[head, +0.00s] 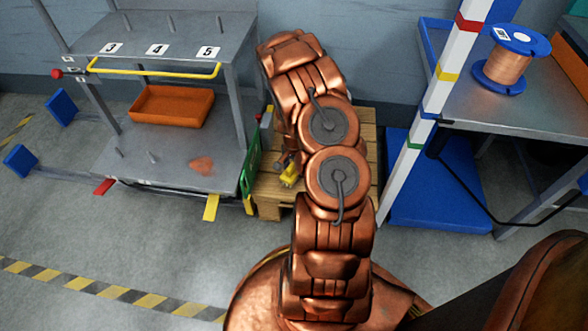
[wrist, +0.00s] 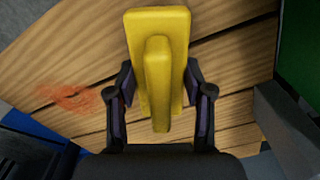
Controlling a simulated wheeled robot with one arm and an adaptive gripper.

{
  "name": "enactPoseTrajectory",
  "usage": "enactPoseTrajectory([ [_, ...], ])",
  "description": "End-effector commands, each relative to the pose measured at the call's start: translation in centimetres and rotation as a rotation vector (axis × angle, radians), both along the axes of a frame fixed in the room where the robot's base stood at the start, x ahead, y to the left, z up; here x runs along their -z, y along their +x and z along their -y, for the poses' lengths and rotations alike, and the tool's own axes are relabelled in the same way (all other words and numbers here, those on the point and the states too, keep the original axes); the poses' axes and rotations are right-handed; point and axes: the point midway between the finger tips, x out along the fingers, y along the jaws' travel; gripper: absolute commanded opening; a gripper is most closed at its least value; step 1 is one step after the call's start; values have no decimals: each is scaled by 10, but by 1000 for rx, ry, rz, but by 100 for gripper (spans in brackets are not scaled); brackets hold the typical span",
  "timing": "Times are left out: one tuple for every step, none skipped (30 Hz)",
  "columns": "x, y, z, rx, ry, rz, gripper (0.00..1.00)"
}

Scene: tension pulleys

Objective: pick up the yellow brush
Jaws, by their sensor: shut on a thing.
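The yellow brush (wrist: 158,70) is in the middle of the wrist view, a flat yellow block with a raised bar along it. My gripper (wrist: 160,100) has one finger on each side of it and is shut on it. In the head view a small part of the yellow brush (head: 289,175) shows left of my copper arm, above the wooden pallet. My arm hides most of my gripper there. The wood planks lie behind the brush in the wrist view; I cannot tell whether the brush touches them.
The wooden pallet (head: 268,196) stands between a grey rack (head: 170,170) on the left and a striped post (head: 436,100) on the right. An orange tray (head: 172,106) sits on the rack. A copper wire spool (head: 505,62) stands on the right table. Floor at front left is clear.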

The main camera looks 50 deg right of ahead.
Motion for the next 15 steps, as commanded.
enactPoseTrajectory([
  [-9,1,0,-1,-2,1,6],
  [-13,1,0,-1,-2,2,6],
  [-19,1,1,0,-3,3,6],
  [-24,1,1,0,-3,3,6],
  [-29,1,1,0,-3,3,6],
  [-36,1,0,-1,-3,3,6],
  [-33,-3,-3,0,0,0,6],
  [-31,-6,-5,1,2,-1,6],
  [-31,-11,-9,2,3,-3,6],
  [-32,-14,-11,2,1,-3,6],
  [-32,-17,-14,2,2,-2,6],
  [-33,-21,-18,1,3,-2,6],
  [-34,-25,-21,1,4,-2,6],
  [-34,-29,-23,3,3,-3,6],
  [-35,-35,-27,3,3,-3,6],
])
